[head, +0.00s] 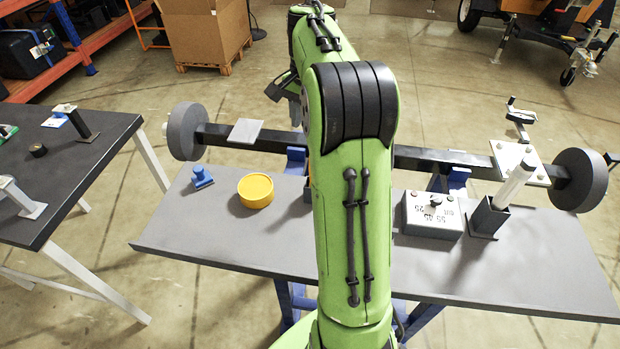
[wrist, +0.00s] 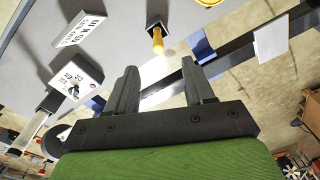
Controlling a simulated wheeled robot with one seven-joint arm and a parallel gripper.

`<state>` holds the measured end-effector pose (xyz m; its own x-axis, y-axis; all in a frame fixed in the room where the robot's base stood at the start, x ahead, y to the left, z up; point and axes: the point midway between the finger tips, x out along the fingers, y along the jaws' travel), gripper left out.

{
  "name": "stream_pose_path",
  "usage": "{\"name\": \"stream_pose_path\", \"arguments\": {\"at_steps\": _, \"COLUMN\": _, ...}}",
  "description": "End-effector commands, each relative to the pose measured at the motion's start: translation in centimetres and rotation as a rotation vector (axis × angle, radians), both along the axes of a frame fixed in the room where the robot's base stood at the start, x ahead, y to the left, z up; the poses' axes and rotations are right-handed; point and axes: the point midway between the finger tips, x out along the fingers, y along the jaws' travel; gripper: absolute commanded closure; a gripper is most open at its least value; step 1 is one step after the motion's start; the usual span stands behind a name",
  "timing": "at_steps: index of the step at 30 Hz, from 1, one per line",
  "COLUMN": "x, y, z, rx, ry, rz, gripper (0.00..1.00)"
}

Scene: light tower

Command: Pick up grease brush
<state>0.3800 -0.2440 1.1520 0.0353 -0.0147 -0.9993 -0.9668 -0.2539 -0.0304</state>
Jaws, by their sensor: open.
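The grease brush seems to be the slim yellow-handled thing (wrist: 158,42) in the wrist view, standing in a dark square holder (wrist: 156,24) on the grey bench. Its lower end is hidden inside the holder. In the head view my arm hides nearly all of it. My gripper (wrist: 162,80) is open and empty in the wrist view, its two fingers pointing toward the bench. The brush lies beyond the fingertips, between their lines and apart from them. In the head view my gripper is mostly hidden behind my arm.
On the grey bench (head: 225,243) stand a yellow tin (head: 256,190), a blue item (head: 202,177), a dial box (head: 433,214) and a holder with a white cylinder (head: 514,186). A dark axle (head: 435,160) runs behind it. A dark table (head: 80,170) stands left.

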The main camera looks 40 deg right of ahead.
Motion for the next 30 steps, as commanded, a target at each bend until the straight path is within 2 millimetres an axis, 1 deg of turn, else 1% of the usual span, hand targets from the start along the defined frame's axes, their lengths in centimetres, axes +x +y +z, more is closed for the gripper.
{"name": "stream_pose_path", "arguments": {"at_steps": 1, "x": 0.2, "y": -1.1, "z": -0.7, "rx": 0.014, "ry": 0.009, "rz": -0.043, "gripper": 0.47}}
{"name": "stream_pose_path", "arguments": {"at_steps": 3, "x": 0.2, "y": -1.9, "z": -1.3, "rx": 0.022, "ry": 0.014, "rz": -0.073, "gripper": 0.47}}
{"name": "stream_pose_path", "arguments": {"at_steps": 5, "x": 0.2, "y": -2.0, "z": -2.2, "rx": 0.026, "ry": 0.017, "rz": -0.08, "gripper": 0.47}}
{"name": "stream_pose_path", "arguments": {"at_steps": 12, "x": 0.3, "y": -1.9, "z": -8.2, "rx": 0.026, "ry": 0.018, "rz": -0.076, "gripper": 0.47}}
{"name": "stream_pose_path", "arguments": {"at_steps": 15, "x": 0.4, "y": -1.8, "z": -10.4, "rx": 0.025, "ry": 0.018, "rz": -0.076, "gripper": 0.47}}
{"name": "stream_pose_path", "arguments": {"at_steps": 20, "x": 0.4, "y": -1.8, "z": -12.1, "rx": 0.024, "ry": 0.016, "rz": -0.074, "gripper": 0.47}}
{"name": "stream_pose_path", "arguments": {"at_steps": 24, "x": 0.4, "y": -1.8, "z": -14.8, "rx": 0.026, "ry": 0.017, "rz": -0.074, "gripper": 0.47}}
{"name": "stream_pose_path", "arguments": {"at_steps": 27, "x": 0.4, "y": -1.9, "z": -16.4, "rx": 0.025, "ry": 0.017, "rz": -0.073, "gripper": 0.47}}
{"name": "stream_pose_path", "arguments": {"at_steps": 30, "x": 0.4, "y": -1.9, "z": -17.0, "rx": 0.023, "ry": 0.015, "rz": -0.074, "gripper": 0.47}}
